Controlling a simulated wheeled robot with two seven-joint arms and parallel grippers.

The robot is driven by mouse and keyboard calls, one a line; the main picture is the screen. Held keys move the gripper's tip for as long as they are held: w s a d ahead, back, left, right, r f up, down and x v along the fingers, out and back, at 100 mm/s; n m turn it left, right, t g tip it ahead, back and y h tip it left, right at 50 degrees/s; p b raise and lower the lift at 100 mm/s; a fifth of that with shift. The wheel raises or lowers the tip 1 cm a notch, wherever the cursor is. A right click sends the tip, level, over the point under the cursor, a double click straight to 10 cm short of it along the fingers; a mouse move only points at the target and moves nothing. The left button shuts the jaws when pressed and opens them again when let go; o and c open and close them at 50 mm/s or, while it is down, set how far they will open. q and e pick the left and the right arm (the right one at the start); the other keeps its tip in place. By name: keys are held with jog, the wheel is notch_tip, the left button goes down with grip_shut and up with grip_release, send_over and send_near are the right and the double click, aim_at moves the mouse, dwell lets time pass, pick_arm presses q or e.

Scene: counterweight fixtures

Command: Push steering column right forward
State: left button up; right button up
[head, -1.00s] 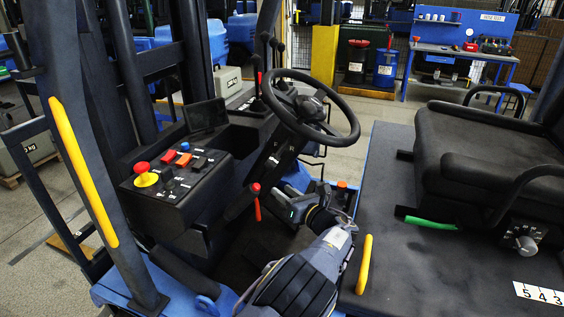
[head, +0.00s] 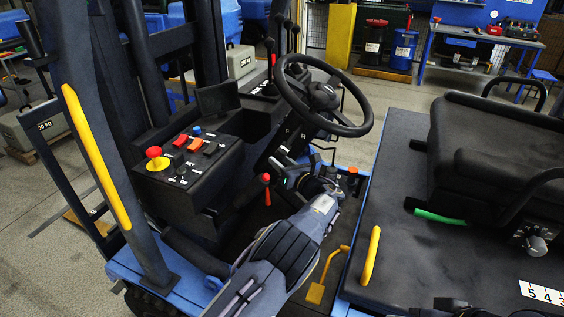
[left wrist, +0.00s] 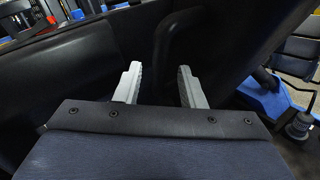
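The steering column (head: 284,137) is a dark slanted post on the forklift, carrying the black steering wheel (head: 361,128) at its upper right. My left arm reaches in from the bottom of the head view, with its gripper (head: 300,182) low beside the column's base. In the left wrist view the two pale fingers of the left gripper (left wrist: 157,88) stand apart with nothing clearly between them. They point at a dark surface with a curved black bar (left wrist: 172,45) just beyond. I cannot tell whether they touch it. My right gripper is not clearly visible.
The button console (head: 188,158) is further left. The black seat (head: 490,150) and a yellow handle (head: 371,255) are on the right. A yellow pedal (head: 316,293) sits on the floor beside my arm.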

aim_at(267, 152)
pick_arm(q)
jog(key=shift+c, duration=0.2)
grip_shut()
jog(key=shift+n+g+h, duration=0.3)
jog(key=shift+n+g, duration=0.1)
jog(key=shift+g, duration=0.1)
jog(key=a+r, duration=0.1)
jog(key=w+a+r+p, duration=0.1)
jog(key=a, duration=0.1)
jog(key=w+a, duration=0.1)
jog(key=a, duration=0.1)
jog(key=shift+r, duration=0.4)
jog(key=shift+o, duration=0.2)
grip_release()
jog(key=shift+d, duration=0.1)
